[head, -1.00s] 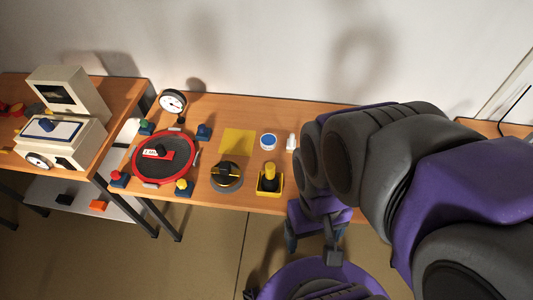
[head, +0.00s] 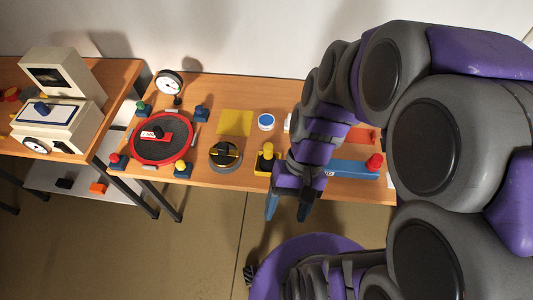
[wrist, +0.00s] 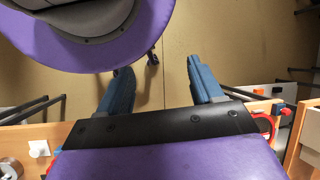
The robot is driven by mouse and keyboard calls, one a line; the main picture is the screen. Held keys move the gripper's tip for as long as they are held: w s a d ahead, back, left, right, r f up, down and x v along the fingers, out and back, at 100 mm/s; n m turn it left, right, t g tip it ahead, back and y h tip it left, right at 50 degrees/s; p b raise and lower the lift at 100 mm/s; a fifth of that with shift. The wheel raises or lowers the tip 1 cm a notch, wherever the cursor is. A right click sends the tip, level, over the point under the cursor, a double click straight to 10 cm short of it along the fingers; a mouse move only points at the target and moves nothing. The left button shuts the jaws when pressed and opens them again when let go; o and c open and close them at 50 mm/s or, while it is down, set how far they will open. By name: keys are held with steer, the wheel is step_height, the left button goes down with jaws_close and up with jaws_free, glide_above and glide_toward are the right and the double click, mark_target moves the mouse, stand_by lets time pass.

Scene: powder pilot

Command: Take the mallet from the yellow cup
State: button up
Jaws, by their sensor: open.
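A yellow cup (head: 262,170) with black parts stands near the front edge of the wooden table in the head view. A rounded yellow piece (head: 267,150) stands up from it; it looks like the mallet, but it is too small to be sure. My gripper (head: 288,208) hangs just right of the cup and in front of the table edge, blue fingers pointing down. It is open and empty. In the wrist view the gripper (wrist: 158,68) shows two spread blue fingers with only floor between them. The cup and mallet are not visible there.
Left of the cup are a round black-and-yellow device (head: 225,156), a yellow sheet (head: 235,122) and a red-rimmed round plate (head: 161,137). A blue-lidded jar (head: 266,122) stands behind. A blue bar with a red knob (head: 374,161) lies to the right, partly behind my arm.

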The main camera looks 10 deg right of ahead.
mark_target(272, 155)
steer(key=w+d+f+m+t+y+p, duration=0.1)
steer(key=w+f+m+t+y, duration=0.25)
steer(key=w+m+y, duration=0.3)
steer(key=w+d+f+m+t+y+p, duration=0.1)
steer(key=w+f+m+t+y, duration=0.1)
steer(key=w+f+m+y, duration=0.4)
steer(key=w+d+f+m+t+h, duration=0.3)
steer(key=d+f+m+t+h, duration=0.3)
steer(key=d+f+m+t, duration=0.75)
steer(key=shift+m, duration=0.4)
steer(key=x, duration=0.4)
steer(key=f+b+x, duration=0.1)
steer(key=x, duration=0.3)
steer(key=a+x, duration=0.1)
steer(key=x, duration=0.4)
steer(key=shift+s+f+b, duration=0.2)
steer(key=shift+s+b, duration=0.05)
steer(key=shift+b, duration=0.1)
steer(key=x, duration=0.2)
steer(key=b+x, duration=0.1)
steer(key=shift+w+a+f, duration=0.2)
steer(key=shift+w+a, duration=0.05)
steer(key=shift+a, duration=0.1)
steer(key=shift+w+a+r, duration=0.1)
steer(key=shift+w+a, duration=0.3)
steer(key=shift+w, duration=0.2)
